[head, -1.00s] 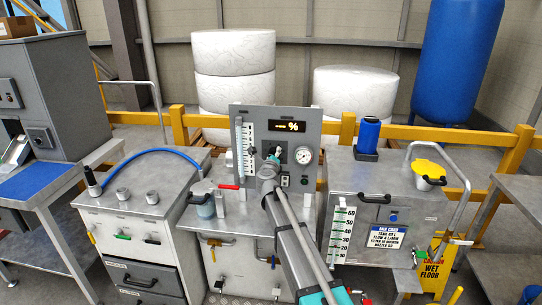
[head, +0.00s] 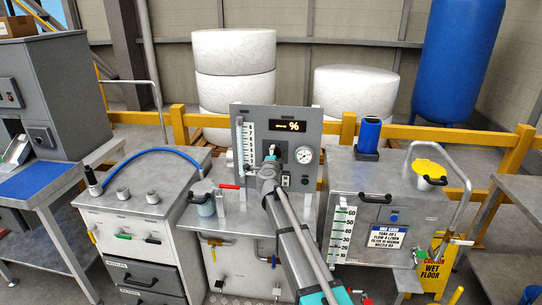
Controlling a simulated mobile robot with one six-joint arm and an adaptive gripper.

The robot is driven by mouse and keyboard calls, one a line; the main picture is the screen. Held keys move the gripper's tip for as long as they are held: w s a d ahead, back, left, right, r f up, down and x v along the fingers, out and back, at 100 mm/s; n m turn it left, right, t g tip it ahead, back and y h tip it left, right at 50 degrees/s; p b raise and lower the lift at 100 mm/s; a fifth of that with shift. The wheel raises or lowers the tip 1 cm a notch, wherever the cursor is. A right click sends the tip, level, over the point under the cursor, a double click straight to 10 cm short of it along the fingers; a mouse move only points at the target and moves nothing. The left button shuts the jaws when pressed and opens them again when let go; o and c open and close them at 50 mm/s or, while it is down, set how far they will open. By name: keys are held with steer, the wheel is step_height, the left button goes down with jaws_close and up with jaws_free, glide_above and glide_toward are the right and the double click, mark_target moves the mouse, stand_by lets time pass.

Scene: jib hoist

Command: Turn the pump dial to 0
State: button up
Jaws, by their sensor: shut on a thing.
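The grey control panel (head: 306,118) stands upright on the middle steel cabinet. It carries a small display (head: 287,125) showing a % sign; the rest of its text is too small to read. My gripper (head: 271,158) is at the panel's lower middle, at the end of my arm. It is shut on what appears to be the pump dial, which is mostly hidden behind the fingers and wrist. The dial's marks and pointer setting cannot be read.
A round gauge (head: 304,155) and small switches sit right of my gripper; a scaled tube (head: 240,146) sits left. A red-handled lever (head: 230,187) and a jar (head: 203,204) are on the cabinet top. The right tank (head: 377,180) stands close beside my arm.

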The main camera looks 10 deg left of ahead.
steer(key=shift+s+d+n, duration=0.1)
steer(key=shift+n, duration=0.5)
steer(key=o, duration=1.1)
steer(key=shift+o, duration=0.2)
steer(key=s, duration=1.1)
steer(key=shift+s+a, duration=0.25)
steer(key=shift+s, duration=0.15)
steer(key=shift+n, duration=0.3)
